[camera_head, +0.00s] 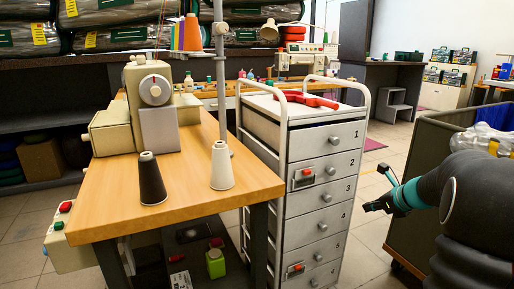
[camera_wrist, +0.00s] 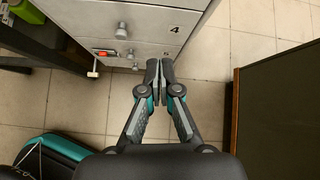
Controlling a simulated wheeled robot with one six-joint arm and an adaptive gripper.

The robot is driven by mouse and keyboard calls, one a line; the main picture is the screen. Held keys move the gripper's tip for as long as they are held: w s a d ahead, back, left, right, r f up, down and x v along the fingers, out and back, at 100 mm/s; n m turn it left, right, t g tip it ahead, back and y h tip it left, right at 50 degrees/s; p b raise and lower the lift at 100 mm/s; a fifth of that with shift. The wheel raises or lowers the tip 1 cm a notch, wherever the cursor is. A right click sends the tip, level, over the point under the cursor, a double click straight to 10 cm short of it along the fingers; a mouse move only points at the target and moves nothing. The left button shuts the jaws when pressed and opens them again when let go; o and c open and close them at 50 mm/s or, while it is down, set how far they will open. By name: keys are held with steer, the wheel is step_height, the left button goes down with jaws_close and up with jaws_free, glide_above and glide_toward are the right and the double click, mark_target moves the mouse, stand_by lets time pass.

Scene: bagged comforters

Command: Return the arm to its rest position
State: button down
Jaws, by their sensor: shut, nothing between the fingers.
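My gripper (camera_head: 376,205) is at the right of the head view, at the end of my black and teal arm. It hangs in the open space between the drawer cabinet (camera_head: 301,222) and the brown-sided cart (camera_head: 433,128). In the wrist view my gripper (camera_wrist: 160,72) has its two fingers together with nothing between them. The cabinet's lower drawers (camera_wrist: 150,22) show ahead of the fingers there, apart from them.
A sewing table (camera_head: 240,182) with a machine and thread cones stands at the left. A red tool (camera_head: 306,99) lies on the cabinet top. Tiled floor (camera_head: 372,170) is clear between cabinet and cart. A dark panel (camera_wrist: 277,110) stands right in the wrist view.

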steer(key=s+a+f+n+g, duration=0.2)
steer(key=s+a+n, duration=0.2)
steer(key=s+n, duration=0.3)
steer(key=s+a+f+n+g, duration=0.2)
steer(key=s+a+n+g, duration=0.15)
steer(key=s+n, duration=0.35)
steer(key=s+a+r+n+t+h+p, duration=0.15)
steer(key=s+a+r+n, duration=0.25)
steer(key=s+a+n, duration=0.5)
steer(key=s+a+r+n+t+h+p, duration=0.1)
steer(key=s+a+r+n+h, duration=0.1)
steer(key=s+a+r+n, duration=0.6)
step_height(320, 180, down, 14)
steer(key=s+d+b, duration=0.1)
steer(key=s+b, duration=0.1)
steer(key=b, duration=0.9)
steer(key=shift+s+f+m+b, duration=0.15)
steer(key=shift+s+m+b, duration=0.05)
steer(key=shift+m+b, duration=0.2)
step_height(320, 180, up, 11)
steer(key=p, duration=1.1)
